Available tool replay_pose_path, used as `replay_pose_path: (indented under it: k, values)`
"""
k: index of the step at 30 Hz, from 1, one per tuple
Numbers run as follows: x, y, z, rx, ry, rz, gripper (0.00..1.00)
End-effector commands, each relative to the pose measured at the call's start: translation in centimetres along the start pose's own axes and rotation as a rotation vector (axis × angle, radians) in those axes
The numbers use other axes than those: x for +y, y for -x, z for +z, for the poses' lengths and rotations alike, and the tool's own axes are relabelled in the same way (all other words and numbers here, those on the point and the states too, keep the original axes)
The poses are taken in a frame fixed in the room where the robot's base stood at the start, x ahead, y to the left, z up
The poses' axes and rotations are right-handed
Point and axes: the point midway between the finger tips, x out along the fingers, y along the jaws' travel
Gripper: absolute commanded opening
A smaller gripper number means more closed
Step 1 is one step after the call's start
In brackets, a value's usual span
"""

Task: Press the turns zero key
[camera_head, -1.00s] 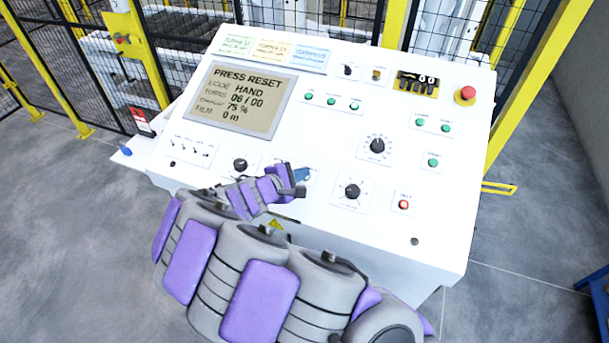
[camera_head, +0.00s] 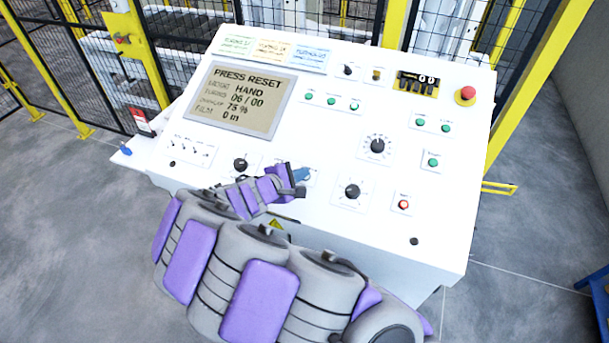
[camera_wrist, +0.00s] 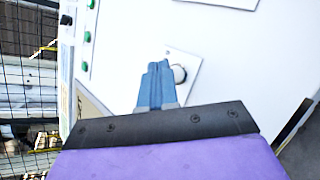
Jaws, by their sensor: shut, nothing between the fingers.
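My gripper (camera_head: 301,175) is shut, with its blue fingers together and empty, low over the lower middle of the white control panel (camera_head: 330,130). In the wrist view the fingertips (camera_wrist: 155,75) are right beside a pale round key (camera_wrist: 180,74) on a small white plate. Whether they touch it I cannot tell. In the head view my fingers mostly cover this key, and its label cannot be read, so I cannot confirm it is the turns zero key. The screen (camera_head: 238,100) reads PRESS RESET, HAND, and a turns line of 06 / 00.
A black knob (camera_head: 240,165) is left of my gripper and another knob (camera_head: 352,191) is to its right. A red-lit button (camera_head: 403,204) and a red emergency stop (camera_head: 467,93) are further right. Several green buttons sit higher up. Yellow-framed fencing stands behind.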

Motion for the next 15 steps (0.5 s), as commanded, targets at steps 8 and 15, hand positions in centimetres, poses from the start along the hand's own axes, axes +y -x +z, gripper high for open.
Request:
replay_pose_path:
  k: [8,15]
  values:
    - [-0.40,-0.54,-0.21,-0.001,0.001,0.001,0.00]
    - [-0.40,-0.52,-0.21,0.000,0.000,0.000,0.00]
